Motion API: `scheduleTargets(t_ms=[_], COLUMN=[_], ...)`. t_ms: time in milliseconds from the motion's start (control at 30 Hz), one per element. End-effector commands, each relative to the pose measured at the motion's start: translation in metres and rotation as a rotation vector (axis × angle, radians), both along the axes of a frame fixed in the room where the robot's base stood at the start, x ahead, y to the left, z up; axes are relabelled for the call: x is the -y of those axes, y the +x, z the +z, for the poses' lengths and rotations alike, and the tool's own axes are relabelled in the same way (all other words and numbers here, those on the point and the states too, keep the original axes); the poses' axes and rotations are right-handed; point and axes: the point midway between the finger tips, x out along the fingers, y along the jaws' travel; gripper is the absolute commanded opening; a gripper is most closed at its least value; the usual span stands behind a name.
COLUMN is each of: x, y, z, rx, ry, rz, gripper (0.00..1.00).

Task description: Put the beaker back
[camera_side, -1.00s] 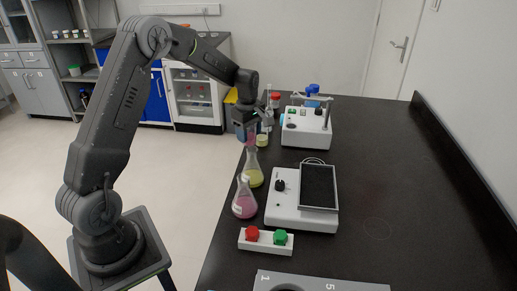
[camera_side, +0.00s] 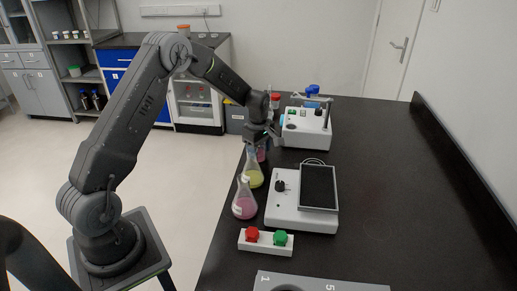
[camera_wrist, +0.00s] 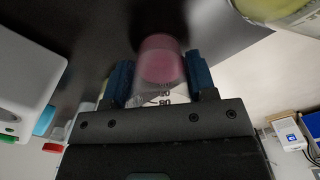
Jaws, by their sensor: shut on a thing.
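The beaker (camera_side: 262,154) holds pink liquid and is mostly hidden behind my gripper in the side view. In the wrist view the beaker (camera_wrist: 160,65) stands between the two blue fingertips, with its printed graduations showing. My gripper (camera_side: 262,142) is shut on it, above the table's left side, behind the yellow flask. The fingers of my gripper (camera_wrist: 160,82) press on both sides of the glass. I cannot tell whether the beaker's bottom touches the table.
A flask with yellow liquid (camera_side: 253,176) and one with pink liquid (camera_side: 244,204) stand in front. A white device with a dark plate (camera_side: 285,213) is right of them. Another white device (camera_side: 305,135) stands behind. The black table (camera_side: 400,180) is clear on the right.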

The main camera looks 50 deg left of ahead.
Motion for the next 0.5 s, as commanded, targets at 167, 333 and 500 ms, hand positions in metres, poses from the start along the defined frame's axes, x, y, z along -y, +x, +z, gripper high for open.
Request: scheduleTargets(t_ms=[167, 333, 500], x=[0.0000, 0.0000, 0.0000], y=[-0.0001, -0.0001, -0.0001], z=[-0.0003, -0.0002, 0.0004], rx=[0.000, 0.000, 0.000], ry=[0.000, 0.000, 0.000], rz=[0.000, 0.000, 0.000], gripper=[0.67, 0.77, 0.77])
